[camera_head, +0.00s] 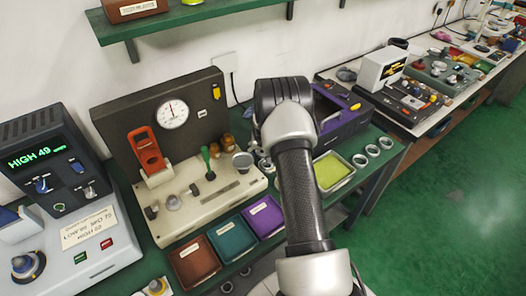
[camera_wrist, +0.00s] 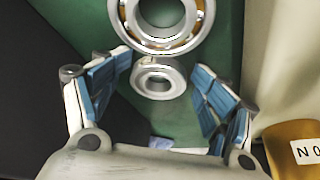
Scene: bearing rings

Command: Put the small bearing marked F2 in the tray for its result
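In the wrist view my gripper (camera_wrist: 161,72) is open, with blue pads on both fingers. A small steel bearing ring (camera_wrist: 157,91) lies between the fingers on a green surface, and I cannot tell whether they touch it. A larger bearing (camera_wrist: 167,45) lies just beyond it. No F2 mark is readable on either. In the head view my arm hides the gripper. Three result trays stand in a row: brown (camera_head: 195,262), teal (camera_head: 231,239) and purple (camera_head: 263,217). Their labels are too small to read.
A tester (camera_head: 60,190) at left displays "HIGH 49". A dial-gauge stand (camera_head: 160,120) is behind the trays. A yellow-green tray (camera_head: 333,171) and several loose rings (camera_head: 372,151) lie right of my arm. A brass-coloured part (camera_wrist: 292,150) stands close right of the gripper.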

